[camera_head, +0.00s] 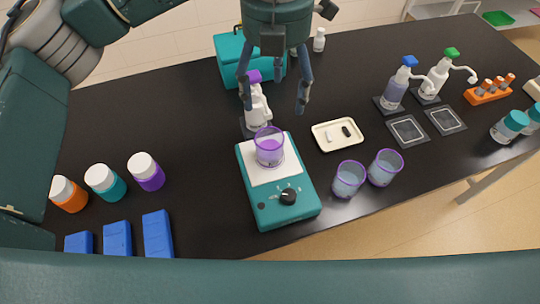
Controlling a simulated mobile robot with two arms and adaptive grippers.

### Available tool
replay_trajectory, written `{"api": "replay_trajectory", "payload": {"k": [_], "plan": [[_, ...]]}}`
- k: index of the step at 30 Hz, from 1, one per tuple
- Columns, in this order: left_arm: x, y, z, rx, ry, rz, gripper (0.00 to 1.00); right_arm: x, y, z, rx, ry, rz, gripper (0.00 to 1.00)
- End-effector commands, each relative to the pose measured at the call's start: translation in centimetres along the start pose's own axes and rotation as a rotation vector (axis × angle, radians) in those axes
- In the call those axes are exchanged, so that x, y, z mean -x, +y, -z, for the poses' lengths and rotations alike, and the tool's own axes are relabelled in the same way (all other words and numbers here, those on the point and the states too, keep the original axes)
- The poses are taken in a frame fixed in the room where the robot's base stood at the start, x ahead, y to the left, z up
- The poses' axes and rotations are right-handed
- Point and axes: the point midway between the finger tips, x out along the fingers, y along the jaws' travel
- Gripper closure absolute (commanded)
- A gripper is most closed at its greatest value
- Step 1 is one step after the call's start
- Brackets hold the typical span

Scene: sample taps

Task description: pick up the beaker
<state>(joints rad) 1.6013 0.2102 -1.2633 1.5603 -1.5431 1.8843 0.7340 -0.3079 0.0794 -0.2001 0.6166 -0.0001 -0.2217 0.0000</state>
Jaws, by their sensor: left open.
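A clear beaker (269,149) with a purple rim and purple liquid stands upright on the white top plate of a teal stirrer (278,203). Two more purple-rimmed beakers stand on the black table to its right, one nearer (348,181) and one a little farther right (385,169). My left gripper (273,108) points down, open and empty, with its fingers spread above and behind the beaker on the stirrer. The gripper is apart from that beaker. My right gripper is not in the view.
A white bottle with a purple cap (255,106) stands just behind the stirrer, by my left finger. A cream tray (337,135) lies right of it. Pump bottles (395,90) stand at the right. Capped jars (147,172) and blue blocks (157,234) are at the left.

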Motion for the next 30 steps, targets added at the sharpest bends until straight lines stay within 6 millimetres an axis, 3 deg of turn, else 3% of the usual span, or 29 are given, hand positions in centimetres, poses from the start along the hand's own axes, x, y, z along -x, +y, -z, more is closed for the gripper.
{"api": "replay_trajectory", "payload": {"k": [1,11,21,30], "plan": [[-1.7,0.0,0.0,0.001,0.001,0.000,0.28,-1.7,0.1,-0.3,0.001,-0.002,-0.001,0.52],[-5.9,0.0,0.0,0.001,0.001,0.000,0.28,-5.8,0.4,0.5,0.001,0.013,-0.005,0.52],[-10.2,0.1,0.1,0.001,0.003,0.001,0.28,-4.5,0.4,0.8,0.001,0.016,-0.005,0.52],[-12.8,0.6,0.3,0.001,0.005,0.001,0.28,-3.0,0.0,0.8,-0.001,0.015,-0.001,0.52]]}}
